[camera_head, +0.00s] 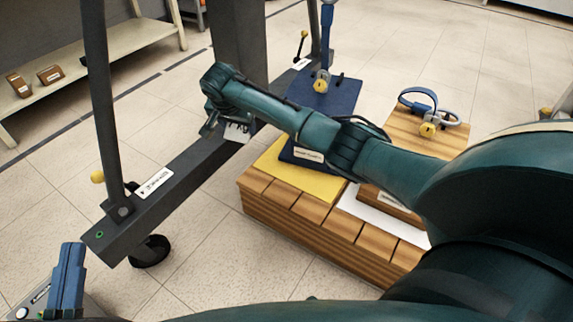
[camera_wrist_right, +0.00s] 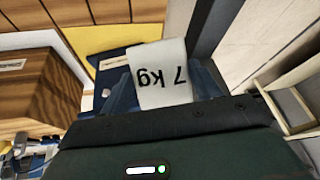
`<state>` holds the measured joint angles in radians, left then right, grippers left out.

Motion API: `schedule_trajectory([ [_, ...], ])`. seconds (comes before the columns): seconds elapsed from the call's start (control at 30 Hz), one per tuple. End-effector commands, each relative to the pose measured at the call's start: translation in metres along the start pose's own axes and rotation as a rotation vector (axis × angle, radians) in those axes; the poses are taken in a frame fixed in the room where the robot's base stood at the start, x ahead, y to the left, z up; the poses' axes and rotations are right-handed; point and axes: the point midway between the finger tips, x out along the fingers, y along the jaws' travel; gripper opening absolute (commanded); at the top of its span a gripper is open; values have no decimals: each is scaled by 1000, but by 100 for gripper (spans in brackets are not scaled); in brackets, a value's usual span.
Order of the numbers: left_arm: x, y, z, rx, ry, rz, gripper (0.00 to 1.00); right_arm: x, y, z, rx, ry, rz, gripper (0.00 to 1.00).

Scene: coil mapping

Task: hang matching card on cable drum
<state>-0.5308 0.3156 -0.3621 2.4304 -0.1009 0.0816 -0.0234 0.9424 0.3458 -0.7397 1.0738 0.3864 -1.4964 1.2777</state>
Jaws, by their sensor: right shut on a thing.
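My right gripper (camera_head: 216,118) is shut on a white card (camera_head: 237,132) near the dark upright post. In the right wrist view the card (camera_wrist_right: 160,75) is between the dark blue fingers and reads "7 kg", upside down. Its lower edge is hidden by the gripper. My left gripper (camera_head: 67,281) seems to be the blue piece at the lower left edge; whether its fingers are apart is unclear.
A grey metal frame has a labelled foot beam (camera_head: 175,175) and upright posts. A wooden crate (camera_head: 300,220) bears a yellow sheet (camera_head: 318,187) and labelled blocks. A low shelf (camera_head: 110,45) with small brown blocks stands at the back left. Tiled floor is free at left.

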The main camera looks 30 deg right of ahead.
Motion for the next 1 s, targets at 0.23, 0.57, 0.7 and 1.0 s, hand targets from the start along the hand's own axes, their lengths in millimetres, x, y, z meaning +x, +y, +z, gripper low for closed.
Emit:
schedule_trajectory([
  [0.23,2,0,-3,1,67,8,0,88,57,-5,181,316,105,37],
  [0.57,5,-1,-11,1,121,17,0,150,125,12,251,546,178,37],
  [0.7,5,-1,-12,0,125,17,0,154,132,13,253,570,181,37],
  [1.0,5,0,-12,-4,119,17,0,152,130,15,254,572,182,37],
])
